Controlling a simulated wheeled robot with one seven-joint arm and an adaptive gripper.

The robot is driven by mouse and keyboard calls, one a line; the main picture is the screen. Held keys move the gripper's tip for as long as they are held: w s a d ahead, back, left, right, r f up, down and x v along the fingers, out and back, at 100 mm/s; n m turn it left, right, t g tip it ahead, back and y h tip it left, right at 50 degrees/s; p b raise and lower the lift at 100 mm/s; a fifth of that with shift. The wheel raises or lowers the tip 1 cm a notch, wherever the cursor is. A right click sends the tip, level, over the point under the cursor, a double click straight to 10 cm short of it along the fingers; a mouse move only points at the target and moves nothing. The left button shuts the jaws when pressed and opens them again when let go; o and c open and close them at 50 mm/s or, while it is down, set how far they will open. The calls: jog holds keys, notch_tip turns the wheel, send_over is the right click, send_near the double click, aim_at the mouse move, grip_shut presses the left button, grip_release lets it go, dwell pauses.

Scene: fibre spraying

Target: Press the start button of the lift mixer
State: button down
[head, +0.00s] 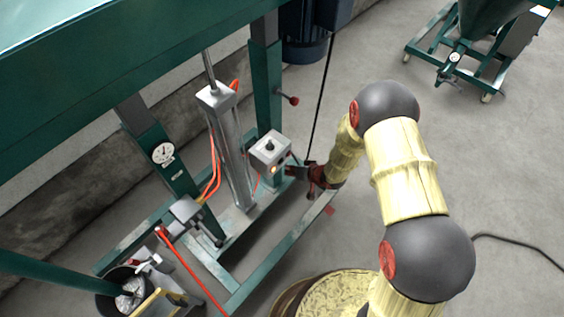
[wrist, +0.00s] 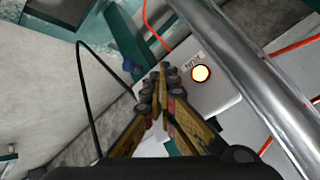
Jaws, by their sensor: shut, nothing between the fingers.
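The lift mixer is a green frame (head: 267,95) with a grey lift column (head: 226,130). A pale control box (head: 270,150) is mounted low beside the column, with a dark knob on top and a lit button (head: 274,170) on its front. In the wrist view the lit button (wrist: 201,73) glows yellow-white inside a red ring on the box face (wrist: 218,98). My gripper (head: 292,172) is beside the box on its right. In the wrist view its shut, empty fingers (wrist: 160,72) overlap the box's edge, left of the button. Whether they touch the box is unclear.
A grey metal bar (wrist: 250,70) crosses close to the button. Red hoses (head: 214,170) run beside the column, and a black cable (head: 321,95) hangs behind my gripper. A bucket (head: 125,285) stands lower left. Open floor (head: 480,190) lies to the right.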

jog(key=shift+s+d+p, duration=0.3)
jog(key=shift+s+d, duration=0.45)
jog(key=shift+d, duration=0.2)
jog(key=shift+s+d+p, duration=0.3)
jog(key=shift+s+d, duration=0.4)
jog(key=shift+d, duration=0.2)
jog(key=s+d+f+n+g+h, duration=0.1)
jog(key=s+d+f+g+h, duration=0.25)
jog(key=s+d+f, duration=0.35)
jog(key=s+d+r+h, duration=0.2)
jog(key=d+r+h, duration=0.1)
jog(key=d+r, duration=0.35)
jog(key=s+r+m+t, duration=0.1)
jog(key=s+r, duration=0.4)
jog(key=r, duration=1.1)
jog(key=s+d+r+m+t, duration=0.1)
jog(key=s+r, duration=0.5)
jog(key=r, duration=0.9)
jog(key=s+r+t, duration=0.1)
jog(key=s+r, duration=0.4)
jog(key=r, duration=1.1)
jog(key=shift+s+d+r+m, duration=0.3)
jog(key=shift+s+d+m, duration=0.05)
jog(key=shift+m, duration=0.05)
